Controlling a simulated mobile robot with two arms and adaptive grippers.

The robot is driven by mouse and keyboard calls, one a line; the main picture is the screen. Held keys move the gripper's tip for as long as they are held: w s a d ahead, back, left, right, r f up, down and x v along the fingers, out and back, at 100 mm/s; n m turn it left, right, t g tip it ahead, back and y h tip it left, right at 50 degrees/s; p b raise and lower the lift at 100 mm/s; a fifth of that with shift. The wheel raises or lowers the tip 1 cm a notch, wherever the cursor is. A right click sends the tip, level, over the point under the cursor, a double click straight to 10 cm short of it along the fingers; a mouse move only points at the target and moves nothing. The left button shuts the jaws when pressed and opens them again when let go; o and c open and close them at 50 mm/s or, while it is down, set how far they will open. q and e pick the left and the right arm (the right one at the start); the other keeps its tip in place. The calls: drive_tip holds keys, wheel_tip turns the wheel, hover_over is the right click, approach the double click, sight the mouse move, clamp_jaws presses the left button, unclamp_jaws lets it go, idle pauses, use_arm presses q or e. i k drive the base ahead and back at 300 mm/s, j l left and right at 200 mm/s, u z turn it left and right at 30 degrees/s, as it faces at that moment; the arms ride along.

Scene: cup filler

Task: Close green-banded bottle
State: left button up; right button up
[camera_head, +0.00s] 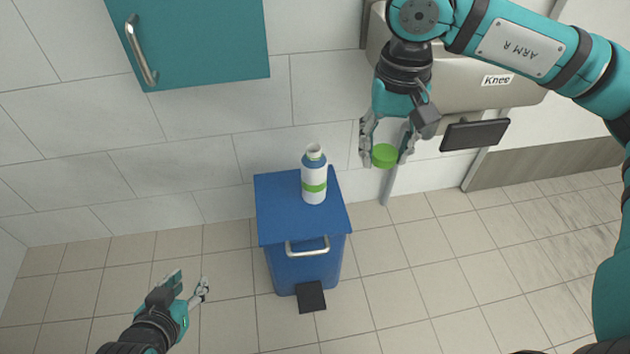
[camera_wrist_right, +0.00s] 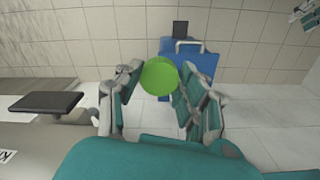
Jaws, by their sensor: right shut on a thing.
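The green-banded bottle (camera_head: 314,177) stands upright on top of the blue bin (camera_head: 273,207). It is white and blue with a green band, and its pale neck looks uncapped. My right gripper (camera_head: 386,153) is shut on a green cap (camera_head: 384,156), held in the air to the right of the bottle. The cap also shows between the fingers in the right wrist view (camera_wrist_right: 159,76). The bottle is not clearly visible in the right wrist view. My left gripper (camera_head: 189,287) is empty at the lower left, low and apart from the bin, with its fingers spread.
A teal cabinet (camera_head: 200,40) with a metal handle hangs on the wall at upper left. A steel sink unit (camera_head: 470,75) labelled Knee, with a dark knee panel (camera_head: 474,135), is behind my right arm. The tiled floor around the bin is clear.

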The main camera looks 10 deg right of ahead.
sight(314, 163)
drive_tip(key=k+l+u, duration=0.15)
drive_tip(key=l, duration=0.2)
drive_tip(key=l+u, duration=0.15)
drive_tip(key=l, duration=0.2)
drive_tip(key=k+l+u, duration=0.15)
drive_tip(key=l, duration=0.2)
drive_tip(key=k+l+u, duration=0.1)
drive_tip(key=l, duration=0.2)
drive_tip(key=i+l, duration=0.25)
drive_tip(key=i, duration=0.15)
